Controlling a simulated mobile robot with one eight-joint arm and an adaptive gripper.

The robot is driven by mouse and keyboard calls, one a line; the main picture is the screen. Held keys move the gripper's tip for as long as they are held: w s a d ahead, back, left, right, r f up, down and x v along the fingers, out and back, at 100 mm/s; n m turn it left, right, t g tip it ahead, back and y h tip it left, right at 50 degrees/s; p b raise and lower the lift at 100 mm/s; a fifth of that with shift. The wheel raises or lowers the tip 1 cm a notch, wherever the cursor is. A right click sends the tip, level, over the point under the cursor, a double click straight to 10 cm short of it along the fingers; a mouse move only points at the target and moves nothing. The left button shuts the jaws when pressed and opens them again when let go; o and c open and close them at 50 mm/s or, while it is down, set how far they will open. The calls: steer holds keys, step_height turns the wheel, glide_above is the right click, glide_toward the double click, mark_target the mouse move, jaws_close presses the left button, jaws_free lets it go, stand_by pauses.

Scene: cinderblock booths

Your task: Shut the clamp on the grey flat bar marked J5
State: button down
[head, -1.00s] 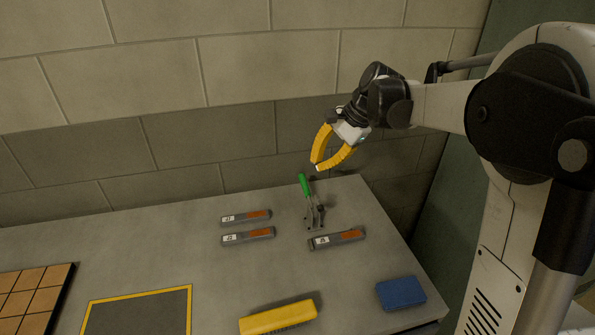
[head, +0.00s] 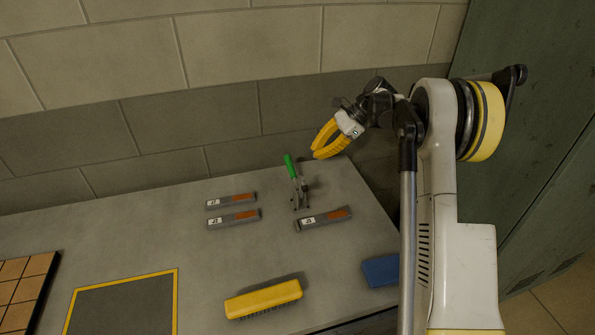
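A toggle clamp with a green handle (head: 291,167) stands towards the back right of the grey table. Its handle leans up and back-left; its metal base (head: 300,194) is beside a grey flat bar (head: 323,219) with a white label and an orange-brown patch. The label is too small to read surely, but may be J5. Whether the clamp's arm touches the bar is unclear. My gripper (head: 314,153) has yellow curved fingers whose tips look together with nothing between them. It is above and right of the green handle, apart from it.
Two similar labelled bars (head: 231,199) (head: 233,218) lie to the left. A yellow brush (head: 263,299) and a blue block (head: 381,270) are at the front. A yellow-edged dark square (head: 125,308) and a tiled board (head: 28,285) lie left. A block wall (head: 190,128) stands behind.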

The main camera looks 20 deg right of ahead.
mark_target(291, 163)
steer(key=b+x, duration=0.3)
steer(key=x, duration=0.7)
steer(key=shift+r+t, duration=0.3)
steer(key=shift+r, duration=0.05)
stand_by(0.3)
steer(key=shift+s+r+n+t, duration=0.2)
steer(key=shift+r+n+t, duration=0.4)
steer(key=shift+r+t, duration=0.45)
steer(key=r+t, duration=0.1)
steer(key=s+r+n+t+b, duration=0.1)
steer(key=t, duration=0.1)
steer(key=shift+y, duration=0.4)
steer(key=s+r+n+t, duration=0.2)
steer(key=s+r, duration=0.2)
steer(key=s, duration=0.1)
steer(key=shift+y+b, duration=0.3)
steer(key=shift+y, duration=0.1)
steer(key=shift+s+t, duration=0.25)
